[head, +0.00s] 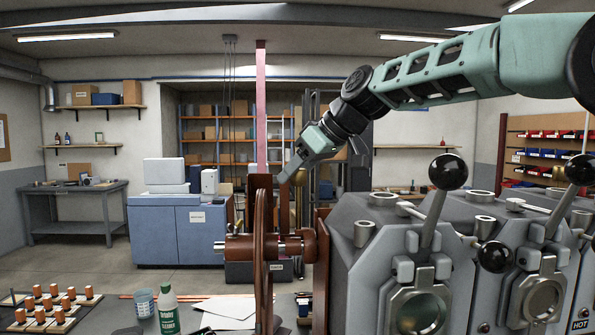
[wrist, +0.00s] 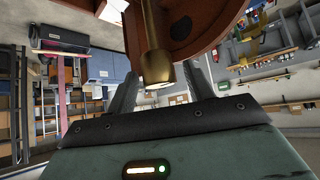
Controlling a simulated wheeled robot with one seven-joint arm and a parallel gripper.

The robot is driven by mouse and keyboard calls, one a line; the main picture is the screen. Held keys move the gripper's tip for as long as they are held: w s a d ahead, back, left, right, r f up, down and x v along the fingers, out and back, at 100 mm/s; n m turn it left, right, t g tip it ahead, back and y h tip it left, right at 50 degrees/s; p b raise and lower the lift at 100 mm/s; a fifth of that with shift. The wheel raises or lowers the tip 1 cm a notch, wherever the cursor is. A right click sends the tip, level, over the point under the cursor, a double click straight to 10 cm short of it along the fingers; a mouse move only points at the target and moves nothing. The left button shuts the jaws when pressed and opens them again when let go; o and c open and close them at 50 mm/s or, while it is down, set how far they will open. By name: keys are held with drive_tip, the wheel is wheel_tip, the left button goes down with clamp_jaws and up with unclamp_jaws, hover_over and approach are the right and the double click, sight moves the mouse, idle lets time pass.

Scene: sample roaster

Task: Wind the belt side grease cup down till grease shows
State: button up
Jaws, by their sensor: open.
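In the wrist view a brass grease cup (wrist: 155,68), with a narrow stem and a wider, pale-faced end, projects from a red-brown part (wrist: 185,25). My gripper (wrist: 162,78) is open, with one finger on each side of the cup's wide end. I cannot tell whether either finger touches it. In the head view my gripper (head: 288,173) is above and just right of the thin red-brown belt wheel (head: 263,262), which sits on a shaft with a red-brown hub (head: 290,246). I cannot make out the cup in the head view. No grease can be made out.
The grey roaster body (head: 370,270) with black-knobbed levers (head: 447,172) stands to the right. A blue cabinet (head: 166,232) stands behind.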

drive_tip(key=c, duration=1)
drive_tip(key=shift+o, duration=0.2)
drive_tip(key=shift+m+t, duration=0.3)
drive_tip(key=shift+m, duration=0.1)
drive_tip(key=m+t+h, duration=0.2)
drive_tip(key=m+h, duration=0.1)
drive_tip(key=m, duration=0.1)
drive_tip(key=shift+a+m, duration=0.1)
drive_tip(key=shift+m, duration=0.2)
drive_tip(key=m+t+h+b, duration=0.1)
drive_tip(key=m+h, duration=0.4)
drive_tip(key=m, duration=0.1)
drive_tip(key=m+h+p, duration=0.1)
drive_tip(key=m, duration=0.1)
drive_tip(key=m+h, duration=0.2)
drive_tip(key=shift+d+r+m+g+p, duration=0.2)
drive_tip(key=shift+m+g+p, duration=0.1)
drive_tip(key=shift+m+p, duration=0.1)
drive_tip(key=m+g+h+p, duration=0.1)
drive_tip(key=m+h+p, duration=0.1)
drive_tip(key=m, duration=0.1)
drive_tip(key=shift+f+p, duration=0.1)
drive_tip(key=shift+p, duration=0.2)
drive_tip(key=shift+d, duration=0.1)
drive_tip(key=shift+f+m+g+h, duration=0.15)
drive_tip(key=shift+m+g+h, duration=0.15)
drive_tip(key=shift+m, duration=0.1)
